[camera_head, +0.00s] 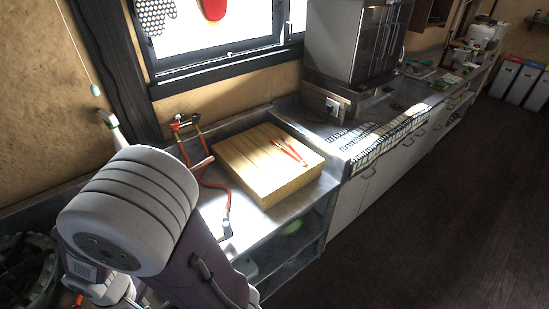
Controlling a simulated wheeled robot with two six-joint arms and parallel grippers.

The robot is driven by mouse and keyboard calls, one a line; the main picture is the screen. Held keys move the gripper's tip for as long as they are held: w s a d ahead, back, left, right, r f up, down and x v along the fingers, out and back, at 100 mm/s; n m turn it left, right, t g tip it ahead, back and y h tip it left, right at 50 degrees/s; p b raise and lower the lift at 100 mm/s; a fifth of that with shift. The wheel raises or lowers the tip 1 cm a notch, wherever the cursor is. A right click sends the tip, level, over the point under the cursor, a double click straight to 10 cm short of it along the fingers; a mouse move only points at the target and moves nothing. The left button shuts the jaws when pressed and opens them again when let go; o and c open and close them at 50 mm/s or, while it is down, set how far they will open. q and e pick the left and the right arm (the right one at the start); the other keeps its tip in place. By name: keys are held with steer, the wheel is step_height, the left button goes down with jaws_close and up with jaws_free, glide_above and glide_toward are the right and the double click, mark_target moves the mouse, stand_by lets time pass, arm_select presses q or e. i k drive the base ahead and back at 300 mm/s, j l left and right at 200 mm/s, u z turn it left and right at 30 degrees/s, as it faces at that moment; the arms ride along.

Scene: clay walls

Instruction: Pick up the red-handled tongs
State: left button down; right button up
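The red-handled tongs (290,152) lie on top of a thick wooden block (242,158), towards its right half. They look like two thin red arms in a narrow V. The block sits on a metal counter. My own arm, with a large white ribbed joint, fills the lower left and stands apart from the tongs. I cannot make out the fingers of either gripper. Nothing covers the tongs.
A drying rack (386,138) and a steel oven (352,42) stand to the right. A window (218,28) is behind. A dark bin (28,272) is at lower left. The floor (440,220) at right is clear.

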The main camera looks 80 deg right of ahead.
mark_target(303, 162)
steer(key=z, duration=2.9)
steer(key=i+l+u, duration=0.6)
steer(key=l+u, duration=0.15)
steer(key=i+l+u, duration=0.25)
steer(key=l, duration=0.2)
steer(key=l+u, duration=0.5)
steer(key=l, duration=0.25)
